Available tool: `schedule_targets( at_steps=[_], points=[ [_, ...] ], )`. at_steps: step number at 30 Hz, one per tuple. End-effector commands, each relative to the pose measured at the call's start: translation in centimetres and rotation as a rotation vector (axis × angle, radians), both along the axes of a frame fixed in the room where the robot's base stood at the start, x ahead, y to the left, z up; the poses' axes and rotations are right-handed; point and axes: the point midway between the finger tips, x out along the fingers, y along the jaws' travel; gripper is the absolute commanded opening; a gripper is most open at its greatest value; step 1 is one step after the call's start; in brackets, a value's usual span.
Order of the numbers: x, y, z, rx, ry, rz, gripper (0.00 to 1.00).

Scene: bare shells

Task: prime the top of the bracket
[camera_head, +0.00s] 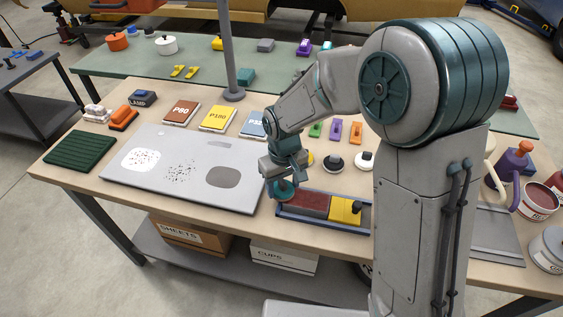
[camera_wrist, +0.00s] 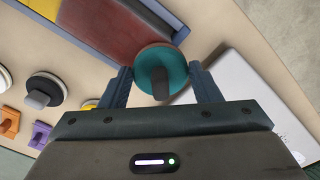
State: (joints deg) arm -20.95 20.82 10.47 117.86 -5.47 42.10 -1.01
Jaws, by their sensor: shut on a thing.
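My gripper (camera_head: 284,178) is shut on a round teal pad (camera_head: 283,191) with a dark grey knob. In the wrist view the pad (camera_wrist: 164,62) sits between the two fingers (camera_wrist: 161,88). The pad is at the left end of a blue-edged tray (camera_head: 287,213) with a dark red section (camera_head: 306,204) and a yellow section (camera_head: 345,210). Whether the pad touches the tray is unclear. I cannot pick out a bracket in either view. Labelled cans stand at the right, one with dark red contents (camera_head: 537,203) and a grey one (camera_head: 549,250).
A grey panel (camera_head: 220,150) with speckled and grey patches lies left of the tray. Sanding sheets (camera_head: 180,112), a black round pad (camera_head: 333,162), a white one (camera_head: 365,160) and small coloured blocks stand behind. A grey post (camera_head: 227,45) rises at the back. A green mat (camera_head: 81,149) lies at the far left.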

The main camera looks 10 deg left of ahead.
Motion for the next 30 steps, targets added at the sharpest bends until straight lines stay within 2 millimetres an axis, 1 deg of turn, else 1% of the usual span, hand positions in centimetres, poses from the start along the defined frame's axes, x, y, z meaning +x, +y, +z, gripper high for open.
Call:
schedule_targets(
  at_steps=[1,5,18,22,30],
  points=[
    [0.2,0.0,2.1,0.004,-0.009,-0.002,0.36],
    [0.1,-0.1,3.0,0.002,-0.003,-0.003,0.36],
    [0.2,-0.2,6.9,0.002,-0.003,-0.006,0.36],
    [0.2,-0.3,7.6,0.002,-0.003,-0.006,0.36],
    [0.2,-0.3,7.6,0.002,-0.003,-0.006,0.36]
  ],
)
